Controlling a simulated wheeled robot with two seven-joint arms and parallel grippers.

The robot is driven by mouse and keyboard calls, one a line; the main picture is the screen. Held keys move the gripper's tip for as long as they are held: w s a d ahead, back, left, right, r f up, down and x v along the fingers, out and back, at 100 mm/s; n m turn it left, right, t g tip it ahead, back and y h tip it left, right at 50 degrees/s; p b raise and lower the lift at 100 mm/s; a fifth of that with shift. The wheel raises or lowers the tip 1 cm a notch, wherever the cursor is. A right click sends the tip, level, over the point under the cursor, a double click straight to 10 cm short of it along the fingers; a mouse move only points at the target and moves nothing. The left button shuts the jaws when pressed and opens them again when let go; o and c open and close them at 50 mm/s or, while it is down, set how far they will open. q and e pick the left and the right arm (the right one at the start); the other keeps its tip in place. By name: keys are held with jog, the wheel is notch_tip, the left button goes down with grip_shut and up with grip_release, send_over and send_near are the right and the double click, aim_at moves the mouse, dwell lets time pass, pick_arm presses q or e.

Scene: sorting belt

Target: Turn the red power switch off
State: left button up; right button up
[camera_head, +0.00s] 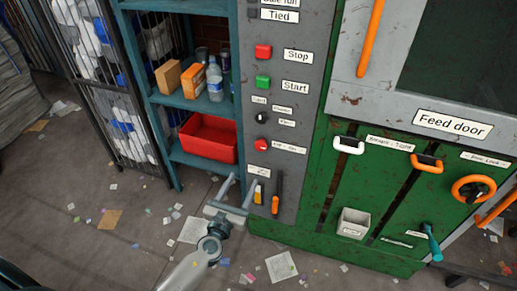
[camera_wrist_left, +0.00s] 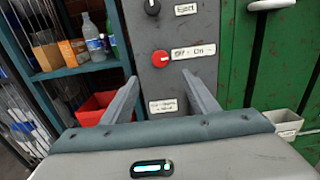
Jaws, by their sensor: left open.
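The red power switch (camera_head: 261,145) is a round red knob on the grey control panel (camera_head: 292,205), with an "Off - On" label to its right. My left gripper (camera_head: 243,180) is open and empty, below and a little left of the knob in the head view. In the left wrist view the knob appears just beyond the gap between the fingertips (camera_wrist_left: 160,77), apart from both fingers. My right gripper is not in view.
Above the switch are a black knob (camera_head: 261,117), a green Start button (camera_head: 263,82) and a red Stop button (camera_head: 263,52). A shelf with a red bin (camera_head: 208,138) stands left; the green machine (camera_head: 345,190) stands right.

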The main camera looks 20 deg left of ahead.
pick_arm(q)
send_near(260, 146)
jog(key=w, duration=0.7)
jog(key=shift+w+f, duration=0.1)
jog(key=shift+w, duration=0.15)
jog(key=shift+w+d, duration=0.1)
jog(key=shift+w, duration=0.5)
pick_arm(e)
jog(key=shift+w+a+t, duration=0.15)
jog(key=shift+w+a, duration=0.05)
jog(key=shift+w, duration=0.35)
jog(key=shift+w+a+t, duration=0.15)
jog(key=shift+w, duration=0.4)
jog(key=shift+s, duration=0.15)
pick_arm(q)
jog(key=shift+b, duration=0.3)
jog(key=c, duration=1)
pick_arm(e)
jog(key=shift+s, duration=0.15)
